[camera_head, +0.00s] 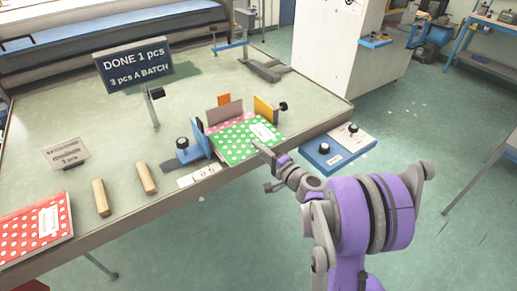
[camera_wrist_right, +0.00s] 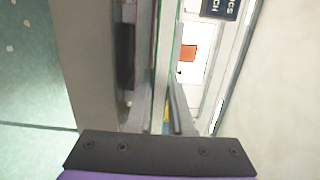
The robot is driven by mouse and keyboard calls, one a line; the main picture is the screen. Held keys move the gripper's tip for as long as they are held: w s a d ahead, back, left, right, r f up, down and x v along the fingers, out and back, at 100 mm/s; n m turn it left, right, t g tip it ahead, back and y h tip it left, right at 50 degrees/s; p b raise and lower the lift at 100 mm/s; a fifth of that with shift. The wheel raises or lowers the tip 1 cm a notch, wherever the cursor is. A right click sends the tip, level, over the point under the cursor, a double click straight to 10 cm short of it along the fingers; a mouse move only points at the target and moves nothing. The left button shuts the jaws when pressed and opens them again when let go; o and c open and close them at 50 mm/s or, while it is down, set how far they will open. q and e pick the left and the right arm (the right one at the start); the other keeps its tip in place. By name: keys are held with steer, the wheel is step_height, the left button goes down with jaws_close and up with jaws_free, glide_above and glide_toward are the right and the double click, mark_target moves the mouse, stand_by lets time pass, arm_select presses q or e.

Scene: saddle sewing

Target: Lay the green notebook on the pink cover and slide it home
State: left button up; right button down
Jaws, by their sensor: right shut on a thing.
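The green notebook (camera_head: 236,145), with white dots and a white label, lies in the fixture near the table's front edge. The pink cover (camera_head: 226,125) shows as a strip beyond its far edge; the rest is hidden under the notebook. My right gripper (camera_head: 263,149) is shut on the notebook's near right edge. In the right wrist view a thin green edge (camera_wrist_right: 156,45) runs upright, probably the notebook seen edge-on. My left gripper is in neither view.
A blue control box (camera_head: 338,149) is to the right. Two wooden bars (camera_head: 147,178) and a red dotted notebook (camera_head: 25,238) lie left.

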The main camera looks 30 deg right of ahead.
steer(key=shift+f, duration=0.3)
stand_by(0.4)
steer(key=c, duration=0.7)
jaws_free()
steer(key=shift+f+b, duration=0.15)
steer(key=shift+b, duration=0.15)
steer(key=shift+s, duration=0.1)
steer(key=shift+s+d+b, duration=0.2)
steer(key=shift+s+b, duration=0.15)
steer(key=shift+s, duration=2.1)
steer(key=shift+s+d+b, duration=0.2)
steer(key=shift+s+b, duration=0.1)
steer(key=shift+s, duration=2.15)
